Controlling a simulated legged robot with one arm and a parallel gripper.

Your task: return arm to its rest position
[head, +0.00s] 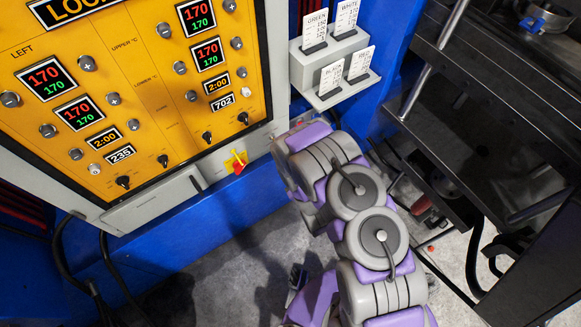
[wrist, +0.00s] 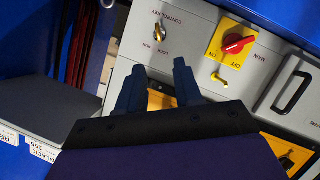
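My gripper (wrist: 158,85) shows in the wrist view with two dark blue fingers spread apart. Nothing is held between them; the panel surface shows through the gap. The fingers point toward a light grey control panel (wrist: 200,40). I cannot tell how far they are from it. In the head view my purple and grey arm is folded at its joints in the lower middle, in front of the blue machine base. My gripper cannot be made out there.
A yellow control panel (head: 135,75) with lit displays fills the upper left. A red rotary switch (head: 239,168) sits below it, also in the wrist view (wrist: 233,43). A card holder (head: 330,70) hangs at upper middle. A dark press (head: 480,120) stands close right. Grey floor (head: 190,290) is clear lower left.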

